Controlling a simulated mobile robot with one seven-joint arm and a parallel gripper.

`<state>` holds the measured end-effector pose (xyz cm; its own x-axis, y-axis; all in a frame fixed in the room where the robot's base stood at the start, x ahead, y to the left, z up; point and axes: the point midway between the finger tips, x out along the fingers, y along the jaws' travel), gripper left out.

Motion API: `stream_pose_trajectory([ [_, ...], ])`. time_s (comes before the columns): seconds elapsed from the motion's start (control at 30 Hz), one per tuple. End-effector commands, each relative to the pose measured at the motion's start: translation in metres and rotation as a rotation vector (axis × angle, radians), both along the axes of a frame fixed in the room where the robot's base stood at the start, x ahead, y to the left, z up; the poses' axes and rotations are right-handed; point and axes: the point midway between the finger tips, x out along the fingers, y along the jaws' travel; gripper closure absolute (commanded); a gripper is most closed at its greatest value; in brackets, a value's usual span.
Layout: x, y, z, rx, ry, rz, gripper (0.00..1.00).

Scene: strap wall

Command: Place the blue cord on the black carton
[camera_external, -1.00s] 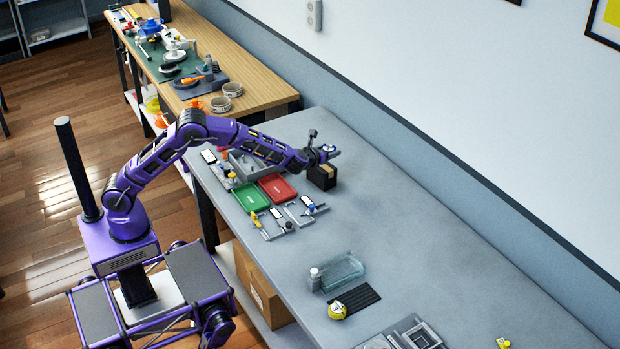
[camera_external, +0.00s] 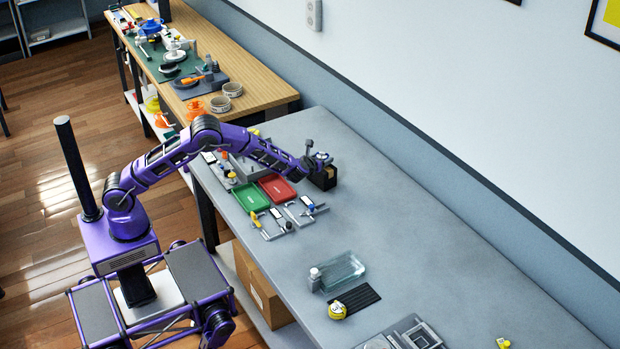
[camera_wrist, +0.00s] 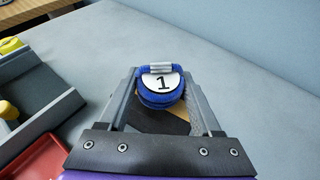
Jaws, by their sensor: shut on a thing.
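The blue cord (camera_wrist: 160,98), a small coil with a round white tag marked "1" and a pale clip on top, is between the two fingers of my gripper (camera_wrist: 163,90) in the wrist view. My gripper is shut on it. The black carton (camera_external: 327,180), a small dark box with a tan patch, stands on the grey bench in the external view. My gripper (camera_external: 319,158) is right over it there. Part of the carton (camera_wrist: 165,122) shows below the cord in the wrist view. I cannot tell whether the cord touches the carton.
A red tray (camera_external: 277,188) and a green tray (camera_external: 251,197) lie nearer my base, with a grey bin (camera_wrist: 28,95) beside them. A clear glass tray (camera_external: 342,271) stands farther along. The bench right of the carton is bare. The wall runs behind.

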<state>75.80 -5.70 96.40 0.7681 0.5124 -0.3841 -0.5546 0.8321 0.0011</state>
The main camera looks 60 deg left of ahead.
Motion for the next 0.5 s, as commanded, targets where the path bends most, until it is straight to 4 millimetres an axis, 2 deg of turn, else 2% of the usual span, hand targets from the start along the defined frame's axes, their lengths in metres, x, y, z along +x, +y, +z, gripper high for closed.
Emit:
stream_pose_trajectory([
  [0.37,0.0003,-0.0002,-0.0077,0.0,-0.002,-0.001,0.91],
  [0.4,0.0002,-0.0002,-0.0077,-0.001,-0.002,-0.001,0.33],
  [0.5,0.0002,-0.0002,-0.0065,-0.001,-0.002,-0.001,0.15],
])
